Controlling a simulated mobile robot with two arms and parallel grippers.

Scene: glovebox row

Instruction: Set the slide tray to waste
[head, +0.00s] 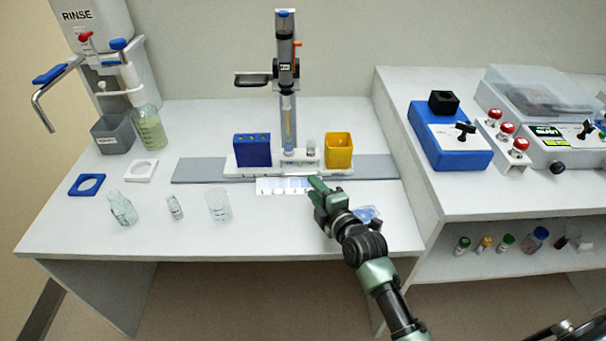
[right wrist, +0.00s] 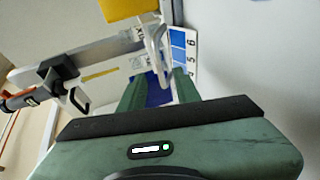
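The white slide tray (head: 262,173) sits on a long grey rail (head: 203,170). It carries a blue block (head: 252,150) at its left, small vials (head: 311,148) in the middle and a yellow bin (head: 338,149) at its right. The upright pipette (head: 286,75) stands over the tray's middle, not over the bin. My right gripper (head: 316,184) is in front of the tray's right half. In the right wrist view its two green fingers (right wrist: 158,82) are apart, with a grey loop handle (right wrist: 157,42) just beyond their tips; I see no grasp. My left gripper is out of view.
A marked strip (head: 285,186) lies along the tray's front. A beaker (head: 218,205), a small vial (head: 174,207) and a bottle (head: 122,208) stand at front left. Rail shows bare on both sides of the tray. A higher bench (head: 480,200) stands at right.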

